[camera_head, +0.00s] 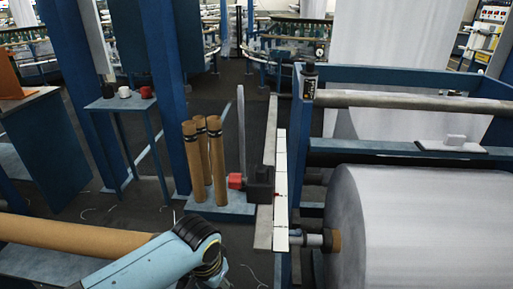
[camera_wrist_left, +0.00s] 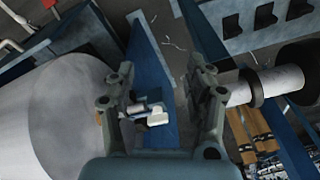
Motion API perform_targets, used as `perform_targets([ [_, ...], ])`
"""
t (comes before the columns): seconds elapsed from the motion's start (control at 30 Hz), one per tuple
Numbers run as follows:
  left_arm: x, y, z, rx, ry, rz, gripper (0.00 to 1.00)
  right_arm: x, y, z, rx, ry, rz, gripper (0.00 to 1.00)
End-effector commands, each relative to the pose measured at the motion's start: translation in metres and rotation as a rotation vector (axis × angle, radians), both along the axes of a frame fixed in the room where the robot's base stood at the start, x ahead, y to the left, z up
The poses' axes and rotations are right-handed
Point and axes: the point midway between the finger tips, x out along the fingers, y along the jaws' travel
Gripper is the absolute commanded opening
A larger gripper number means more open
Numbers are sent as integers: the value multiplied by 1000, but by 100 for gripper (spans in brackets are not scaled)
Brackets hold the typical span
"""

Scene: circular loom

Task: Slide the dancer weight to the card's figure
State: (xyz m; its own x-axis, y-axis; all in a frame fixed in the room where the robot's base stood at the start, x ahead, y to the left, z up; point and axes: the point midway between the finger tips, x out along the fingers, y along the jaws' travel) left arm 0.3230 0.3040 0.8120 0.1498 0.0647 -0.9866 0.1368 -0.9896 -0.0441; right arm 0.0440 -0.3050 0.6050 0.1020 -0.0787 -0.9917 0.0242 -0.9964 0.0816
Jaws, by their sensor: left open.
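A black block with a red knob (camera_head: 237,181), which looks like the dancer weight (camera_head: 260,184), sits against a pale upright bar with a white strip (camera_head: 281,165). A small red mark shows on the strip beside the block. I cannot make out a card with a readable figure. My left arm comes in at the bottom left of the head view, and its fingers cannot be made out there. In the left wrist view my left gripper (camera_wrist_left: 160,92) is open, with nothing gripped between its fingers. The weight cannot be made out in that view. My right gripper is not in view.
A large white roll (camera_head: 425,225) fills the right, beside the blue frame (camera_head: 297,130). Several brown tubes (camera_head: 202,165) stand on a low base left of the weight. A brown roller (camera_head: 75,235) lies at lower left. Cups stand on a small blue table (camera_head: 120,103).

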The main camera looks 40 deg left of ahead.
Motion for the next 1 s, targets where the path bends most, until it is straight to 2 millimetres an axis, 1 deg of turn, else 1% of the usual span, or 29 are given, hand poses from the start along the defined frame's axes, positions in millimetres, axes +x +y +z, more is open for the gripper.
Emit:
perform_targets([
  [0.03, 14, -2, 48, -4, -14, 9, 53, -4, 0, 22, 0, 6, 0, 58],
  [0.07, 20, -3, 69, -6, -16, 15, 53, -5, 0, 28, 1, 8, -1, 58],
  [0.1, 27, -4, 96, -9, -17, 24, 53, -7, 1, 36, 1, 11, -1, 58],
  [0.17, 37, -6, 134, -12, -19, 41, 53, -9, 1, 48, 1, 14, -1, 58],
  [0.2, 45, -6, 157, -16, -18, 54, 53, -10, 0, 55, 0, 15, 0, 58],
  [0.23, 51, -7, 175, -19, -16, 69, 53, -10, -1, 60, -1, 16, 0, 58],
  [0.27, 59, -7, 193, -24, -13, 85, 53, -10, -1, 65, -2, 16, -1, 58],
  [0.3, 70, -7, 214, -31, -4, 113, 53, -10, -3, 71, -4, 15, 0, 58],
  [0.33, 78, -6, 225, -36, 4, 134, 53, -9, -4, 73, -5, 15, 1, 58],
  [0.4, 97, -4, 245, -47, 27, 183, 53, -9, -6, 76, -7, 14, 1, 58],
  [0.6, 145, 1, 293, -78, 87, 317, 53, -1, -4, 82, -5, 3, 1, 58],
  [0.7, 163, 3, 317, -90, 114, 370, 53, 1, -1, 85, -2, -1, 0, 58],
  [0.77, 170, 4, 327, -94, 126, 393, 53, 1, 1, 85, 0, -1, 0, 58],
  [0.87, 175, 4, 331, -99, 138, 415, 53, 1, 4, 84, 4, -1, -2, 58],
  [0.97, 175, 4, 320, -99, 142, 418, 53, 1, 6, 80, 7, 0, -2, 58],
  [1.0, 175, 4, 313, -99, 143, 418, 53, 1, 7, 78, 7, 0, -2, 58],
])
